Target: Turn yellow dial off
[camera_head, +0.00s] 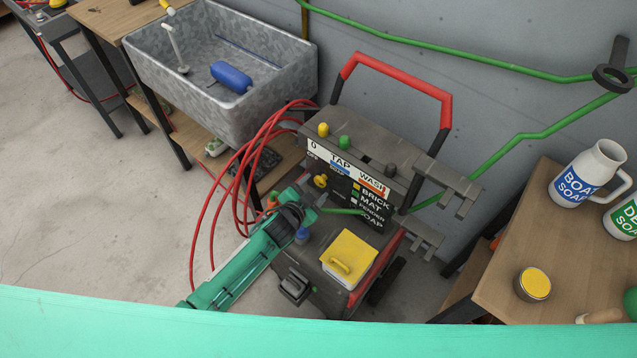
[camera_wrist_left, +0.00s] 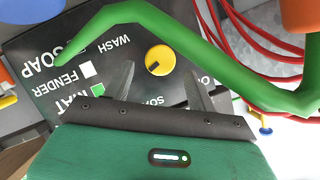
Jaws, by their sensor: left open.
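The yellow dial (camera_head: 320,180) is on the dark front panel of the washer cart (camera_head: 372,150). In the left wrist view the yellow dial (camera_wrist_left: 160,58) is seen close up, with a dark mark on its lower-left edge in that picture. My left gripper (camera_head: 300,206) is just below and left of the dial in the head view. In the left wrist view the open fingers of my left gripper (camera_wrist_left: 160,80) stand either side of the dial's line, with nothing between them. Whether they touch it cannot be told. My right gripper does not show.
A green bent rod (camera_wrist_left: 200,52) arches across the panel close to my left gripper. Red hoses (camera_head: 243,160) loop left of the cart. A yellow lidded box (camera_head: 350,258) sits below the panel. A grey sink (camera_head: 225,60) stands behind left, a wooden table (camera_head: 560,255) at right.

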